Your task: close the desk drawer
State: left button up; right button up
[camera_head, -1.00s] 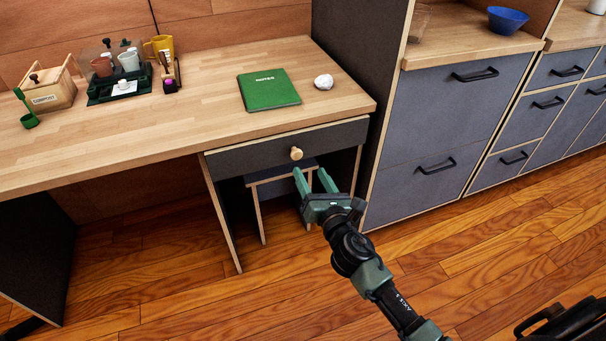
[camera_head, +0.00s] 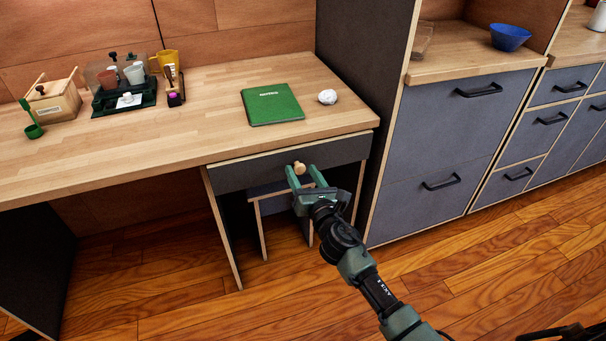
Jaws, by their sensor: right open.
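The desk drawer (camera_head: 245,174) has a dark grey front just under the wooden desktop. A thin pale edge shows along its top. It looks nearly flush with the desk, and I cannot tell how far it stands out. Its round wooden knob (camera_head: 299,168) is right of the middle of the front. My right gripper (camera_head: 304,173) is open, with its green fingertips close to the knob, one to each side of it in the picture. I cannot tell whether they touch it. My left gripper is not in view.
On the desk (camera_head: 150,155) are a green notebook (camera_head: 271,104), a white crumpled lump (camera_head: 327,97), a compost box (camera_head: 53,101) and a dark caddy (camera_head: 124,98) with cups. A grey cabinet (camera_head: 450,140) stands at the right. Wooden floor (camera_head: 440,285) is open in front.

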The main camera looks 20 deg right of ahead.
grip_shut()
dwell(1.3)
